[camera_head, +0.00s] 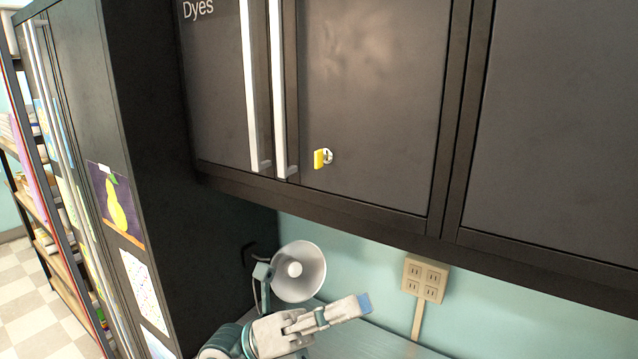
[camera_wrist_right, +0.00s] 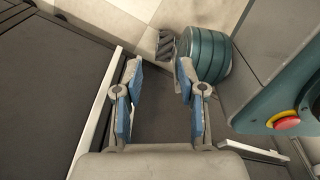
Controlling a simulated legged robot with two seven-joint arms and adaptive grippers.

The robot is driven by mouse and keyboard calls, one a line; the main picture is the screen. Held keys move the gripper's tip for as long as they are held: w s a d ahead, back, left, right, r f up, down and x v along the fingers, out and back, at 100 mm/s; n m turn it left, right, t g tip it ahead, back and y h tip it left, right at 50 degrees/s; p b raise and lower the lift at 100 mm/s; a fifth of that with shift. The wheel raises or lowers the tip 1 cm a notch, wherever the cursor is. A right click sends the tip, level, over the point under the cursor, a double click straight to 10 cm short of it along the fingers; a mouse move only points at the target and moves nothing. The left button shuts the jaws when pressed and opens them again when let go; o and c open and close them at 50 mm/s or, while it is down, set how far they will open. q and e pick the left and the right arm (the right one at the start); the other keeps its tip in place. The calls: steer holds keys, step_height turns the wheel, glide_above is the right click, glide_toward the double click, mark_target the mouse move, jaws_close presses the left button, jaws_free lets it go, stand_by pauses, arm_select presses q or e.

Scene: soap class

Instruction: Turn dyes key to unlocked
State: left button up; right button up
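A yellow key (camera_head: 319,159) sits in a round silver lock on the dark cabinet door just right of two long white handles. The cabinet (camera_head: 225,90) carries the label "Dyes" at the upper left. My left gripper (camera_head: 362,304) is below the cabinet, in front of the counter and apart from the key. Its fingers are seen from the side and look close together, so I cannot tell if they are shut. My right gripper (camera_wrist_right: 160,90) shows in the right wrist view with its blue-padded fingers apart and nothing between them. It is not in the head view.
A white lamp (camera_head: 298,270) stands on the counter behind my left gripper. A power outlet (camera_head: 425,279) is on the wall to the right. A tall dark cabinet (camera_head: 150,60) with pictures stands at the left. Open air lies between gripper and key.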

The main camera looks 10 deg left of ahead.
arm_select(q)
steer(key=d+r+m+y, duration=0.1)
steer(key=r+m+y, duration=0.1)
steer(key=y, duration=0.2)
steer(key=n+t+y, duration=0.7)
steer(key=t+y, duration=0.7)
steer(key=t, duration=0.1)
glide_toward(315, 159)
steer(key=p+x, duration=0.4)
steer(key=x, duration=0.6)
steer(key=shift+d, duration=0.1)
arm_select(e)
steer(key=s+r, duration=0.1)
steer(key=s, duration=0.1)
steer(key=s+r, duration=0.1)
steer(key=shift+s+d+r, duration=0.35)
steer(key=shift+d+r, duration=0.05)
arm_select(q)
steer(key=shift+a, duration=0.25)
jaws_close()
steer(key=shift+d, duration=0.1)
arm_select(e)
steer(key=shift+a, duration=0.1)
